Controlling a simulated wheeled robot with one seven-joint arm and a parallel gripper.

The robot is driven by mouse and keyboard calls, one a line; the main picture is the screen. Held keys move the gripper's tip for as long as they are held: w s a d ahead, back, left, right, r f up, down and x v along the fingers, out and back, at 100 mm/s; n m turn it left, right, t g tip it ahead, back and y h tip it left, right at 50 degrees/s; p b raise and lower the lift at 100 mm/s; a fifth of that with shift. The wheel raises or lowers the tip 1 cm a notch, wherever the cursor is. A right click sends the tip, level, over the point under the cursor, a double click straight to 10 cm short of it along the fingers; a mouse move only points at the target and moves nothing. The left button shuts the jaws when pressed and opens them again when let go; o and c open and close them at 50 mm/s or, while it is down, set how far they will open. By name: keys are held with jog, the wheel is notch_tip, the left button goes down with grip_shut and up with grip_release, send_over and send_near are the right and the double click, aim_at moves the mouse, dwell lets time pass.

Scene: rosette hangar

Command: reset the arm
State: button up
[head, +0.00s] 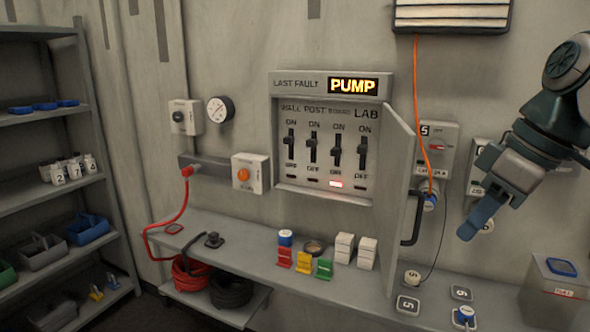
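My arm comes in at the right edge of the head view. Its end, my gripper (480,218), hangs in front of the wall above the right part of the bench, with blue fingers tilted down to the left. The fingers overlap in this view, so I cannot see whether there is a gap between them. No held object shows at the fingertips.
A panel (331,85) with several switches reads PUMP; its door (397,200) stands open toward me. The bench (250,255) holds coloured stands, white blocks and numbered tags. A metal box (553,290) stands below right of my gripper. Shelves (60,185) are at the left.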

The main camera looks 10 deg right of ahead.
jog(key=a+f+m+h, duration=0.1)
jog(key=a+f+m, duration=0.2)
jog(key=a+f, duration=0.6)
jog(key=w+a+f+m+h, duration=0.1)
jog(key=a+f+m, duration=0.2)
jog(key=a+f, duration=0.6)
notch_tip(320, 180, down, 9)
jog(key=shift+a+r+m+h, duration=0.2)
jog(key=shift+m+h, duration=0.1)
jog(key=shift+h, duration=0.1)
